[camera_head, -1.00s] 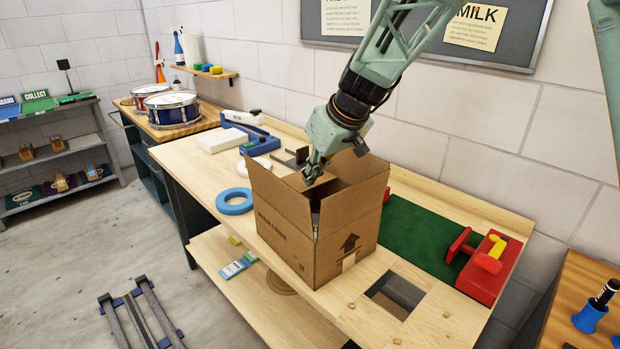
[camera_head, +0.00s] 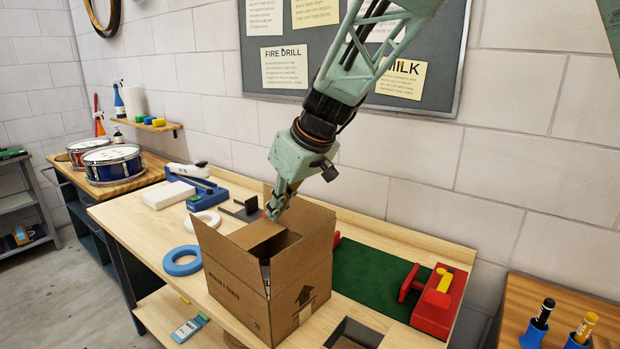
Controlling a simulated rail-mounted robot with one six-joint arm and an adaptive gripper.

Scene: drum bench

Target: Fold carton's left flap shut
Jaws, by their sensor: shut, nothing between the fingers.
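The brown cardboard carton (camera_head: 240,288) stands on the wooden bench with its top partly open. A flap on its far left side (camera_head: 256,234) slants inward over the opening. The long flap on the near left side stands up, and another stands along the back. My gripper (camera_head: 271,214) is shut and empty, pointing down at the far left part of the carton, just above the inward-slanting flap. I cannot tell whether the fingertips touch it. The carton's inside is mostly hidden.
A blue tape ring (camera_head: 182,261) and a white ring (camera_head: 203,222) lie left of the carton. A dark bracket (camera_head: 240,210) stands behind it. A green mat (camera_head: 370,280) and a red clamp-like fixture (camera_head: 436,302) are to the right. A square opening (camera_head: 354,334) is in the bench in front.

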